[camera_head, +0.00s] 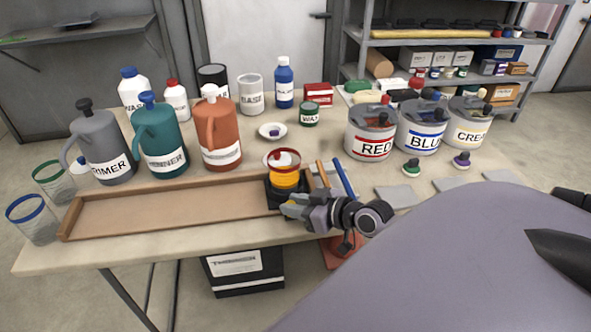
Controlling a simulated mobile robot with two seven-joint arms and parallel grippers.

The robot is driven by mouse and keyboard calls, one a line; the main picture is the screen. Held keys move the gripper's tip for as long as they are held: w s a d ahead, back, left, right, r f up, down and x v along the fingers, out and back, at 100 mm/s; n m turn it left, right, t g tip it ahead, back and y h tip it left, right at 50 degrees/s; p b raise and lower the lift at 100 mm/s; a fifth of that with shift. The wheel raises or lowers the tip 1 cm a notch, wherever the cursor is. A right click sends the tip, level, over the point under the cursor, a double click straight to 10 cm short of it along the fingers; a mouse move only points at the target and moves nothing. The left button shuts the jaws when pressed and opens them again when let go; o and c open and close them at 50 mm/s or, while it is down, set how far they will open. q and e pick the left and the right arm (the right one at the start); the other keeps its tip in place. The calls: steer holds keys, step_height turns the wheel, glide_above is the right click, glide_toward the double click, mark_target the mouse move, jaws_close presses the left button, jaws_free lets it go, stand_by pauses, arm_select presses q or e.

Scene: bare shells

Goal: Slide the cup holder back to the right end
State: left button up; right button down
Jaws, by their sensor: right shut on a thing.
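The black cup holder (275,193) sits in the right part of a long, shallow wooden tray (170,208) along the front of the table. A cup with a red rim and an orange-yellow body (284,178) stands upright in the holder. My right gripper (294,208) is at the front right of the holder, shut on it. The gripper hides the holder's front right side and part of the tray's right end, so any gap there cannot be told. My left gripper is out of view.
Grey, teal and orange jugs (220,135) stand behind the tray. Two clear cups with green and blue rims (36,222) are at its left end. An orange stick and a blue stick (344,180) lie close right of the holder. Labelled paint cans (370,145) stand further right.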

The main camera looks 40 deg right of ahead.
steer(key=c, duration=0.9)
jaws_free()
steer(key=shift+s+d, duration=0.15)
steer(key=shift+d, duration=0.15)
steer(key=shift+s, duration=0.1)
steer(key=v, duration=0.7)
